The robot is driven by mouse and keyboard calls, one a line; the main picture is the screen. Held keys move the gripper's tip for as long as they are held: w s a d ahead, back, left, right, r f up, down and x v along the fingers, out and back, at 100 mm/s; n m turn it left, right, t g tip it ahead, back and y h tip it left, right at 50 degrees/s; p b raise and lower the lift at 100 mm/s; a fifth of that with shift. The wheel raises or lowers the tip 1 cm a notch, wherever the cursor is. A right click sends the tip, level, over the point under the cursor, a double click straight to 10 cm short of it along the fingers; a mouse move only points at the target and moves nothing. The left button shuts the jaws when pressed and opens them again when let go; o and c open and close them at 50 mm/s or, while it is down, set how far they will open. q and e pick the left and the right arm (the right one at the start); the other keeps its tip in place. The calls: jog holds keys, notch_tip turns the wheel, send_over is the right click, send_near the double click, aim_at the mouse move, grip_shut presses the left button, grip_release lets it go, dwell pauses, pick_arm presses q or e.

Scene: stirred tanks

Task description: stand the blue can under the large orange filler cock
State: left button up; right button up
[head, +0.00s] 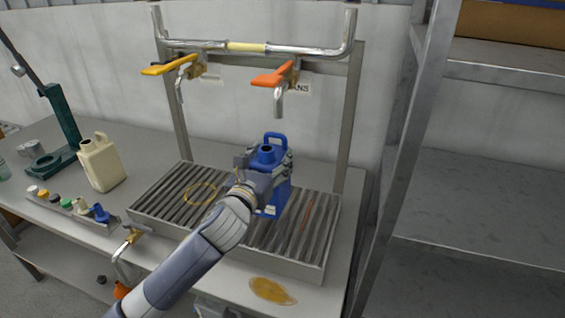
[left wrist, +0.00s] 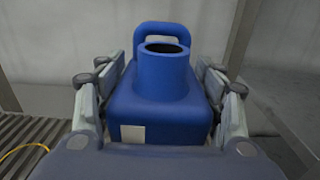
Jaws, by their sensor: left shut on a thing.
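The blue can (head: 273,197) is upright over the slatted drip tray (head: 165,206), with its open neck and loop handle on top. My left gripper (head: 268,172) is shut on the can; in the left wrist view its fingers flank the blue can (left wrist: 160,90) on both sides. The large orange filler cock (head: 276,78) hangs from the pipe above, its spout (head: 279,103) pointing down, above and slightly right of the can's neck in the head view. I cannot tell whether the can's base touches the slats. My right gripper is not in view.
A yellow-handled cock (head: 172,66) hangs to the left on the same pipe. A cream can (head: 101,163), a row of coloured caps (head: 70,205) and a green stand (head: 62,130) are on the left. Metal shelving (head: 400,150) rises close on the right. An amber puddle (head: 272,291) lies in front.

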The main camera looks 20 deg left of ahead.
aim_at(281, 153)
pick_arm(q)
jog(key=w, duration=0.1)
jog(key=w+d, duration=0.1)
jog(key=w, duration=0.1)
jog(key=shift+w+d+f, duration=0.1)
jog(key=shift+w+d, duration=0.15)
jog(key=shift+d, duration=0.1)
jog(key=shift+w+f, duration=0.1)
jog(key=shift+f, duration=0.1)
jog(key=shift+f+p, duration=0.3)
jog(key=shift+f, duration=1.35)
jog(key=o, duration=1.5)
jog(key=shift+f, duration=0.15)
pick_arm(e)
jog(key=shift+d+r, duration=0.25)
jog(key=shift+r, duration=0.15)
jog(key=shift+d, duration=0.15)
